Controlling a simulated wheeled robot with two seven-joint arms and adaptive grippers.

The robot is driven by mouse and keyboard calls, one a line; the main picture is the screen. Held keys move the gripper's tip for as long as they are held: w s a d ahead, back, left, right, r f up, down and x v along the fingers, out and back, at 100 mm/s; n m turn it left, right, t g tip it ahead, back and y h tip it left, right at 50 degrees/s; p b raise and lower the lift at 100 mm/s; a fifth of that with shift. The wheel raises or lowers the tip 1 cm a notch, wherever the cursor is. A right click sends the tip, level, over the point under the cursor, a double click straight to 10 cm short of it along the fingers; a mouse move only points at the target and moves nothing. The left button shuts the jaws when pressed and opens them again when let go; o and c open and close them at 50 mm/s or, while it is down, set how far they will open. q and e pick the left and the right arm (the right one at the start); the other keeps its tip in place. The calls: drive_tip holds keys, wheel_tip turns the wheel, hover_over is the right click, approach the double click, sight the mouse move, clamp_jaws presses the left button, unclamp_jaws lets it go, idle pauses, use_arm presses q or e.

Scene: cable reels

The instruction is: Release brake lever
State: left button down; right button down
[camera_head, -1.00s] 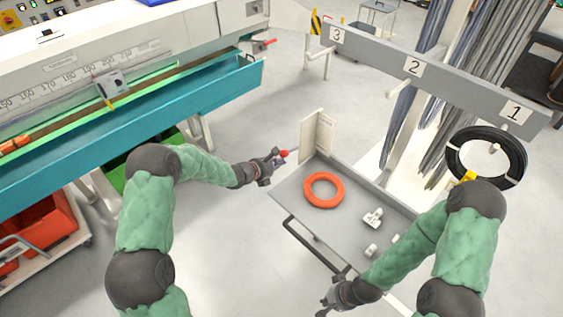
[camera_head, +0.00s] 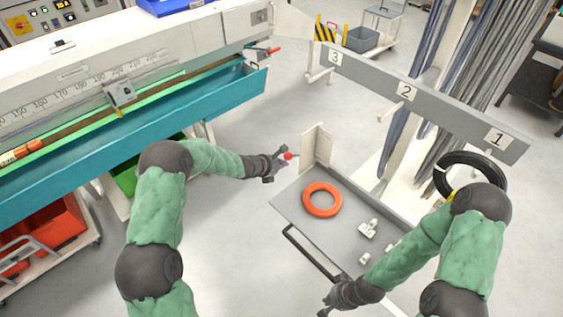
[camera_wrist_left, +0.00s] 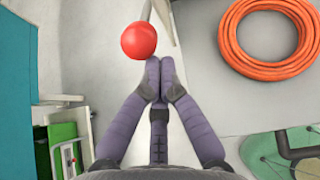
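The brake lever has a red ball knob (camera_head: 287,156) on a thin rod by the upright white panel at the cart's corner. The knob also shows in the left wrist view (camera_wrist_left: 139,40). My left gripper (camera_head: 279,162) is right at the knob. In the left wrist view its fingertips (camera_wrist_left: 160,73) are together with nothing visible between them, and the knob lies just left of and beyond them. I cannot tell whether they touch it. My right gripper (camera_head: 329,302) is low by the cart's front handle, too small to read its fingers.
The grey cart tray (camera_head: 285,199) holds an orange cable ring (camera_head: 322,199) and small white fittings (camera_head: 368,229). A numbered grey rail (camera_head: 440,100) carries a black cable coil (camera_head: 487,164) near my right arm. A teal-fronted machine (camera_head: 160,120) stands left; floor between is clear.

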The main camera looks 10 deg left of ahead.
sight(288, 157)
use_arm(q)
drive_tip(key=shift+w+d+r+g+y+p, duration=0.2)
drive_tip(key=shift+r+p, duration=0.3)
drive_tip(key=shift+p, duration=0.75)
drive_tip(key=shift+w+d+r+g+y+p, duration=0.15)
drive_tip(key=shift+r+p, duration=0.35)
drive_tip(key=shift+p, duration=0.8)
drive_tip(key=shift+w+d+r+g+y+p, duration=0.2)
drive_tip(key=shift+r+p, duration=0.3)
drive_tip(key=shift+p, duration=0.75)
drive_tip(key=w+r+p, duration=0.1)
drive_tip(key=w+d+r+p, duration=0.1)
drive_tip(key=p, duration=0.1)
drive_tip(key=r+p, duration=0.1)
drive_tip(key=p, duration=0.1)
drive_tip(key=shift+w+d+r, duration=0.25)
drive_tip(key=shift+w+d, duration=0.05)
drive_tip(key=shift+w, duration=0.1)
drive_tip(key=shift+w+d+r+p, duration=0.4)
drive_tip(key=shift+w+p, duration=0.1)
drive_tip(key=shift+p, duration=0.35)
